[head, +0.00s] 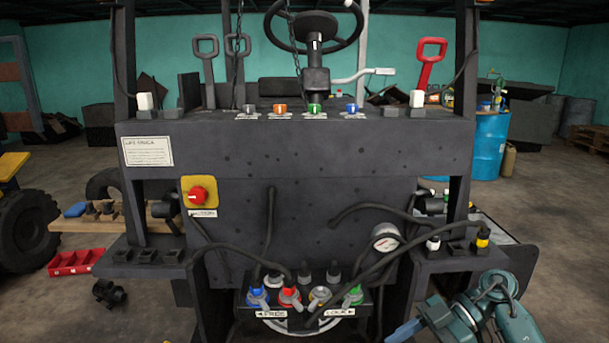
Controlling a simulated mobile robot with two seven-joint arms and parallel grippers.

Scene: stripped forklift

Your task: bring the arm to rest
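My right arm (481,303), teal and grey, comes in at the lower right, in front of the forklift's right side. Its end points left and down, and a blue-grey part of my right gripper (406,330) shows near the bottom edge. The rest of the gripper is cut off or hidden, so I cannot tell whether it is open or holds anything. My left arm and gripper are not in view.
The dark forklift body (300,155) fills the middle. A valve block (305,300) with coloured knobs, hoses and a gauge (385,237) stand left of my arm. A red lever (428,62) rises above. A red tray (75,262) lies on the floor.

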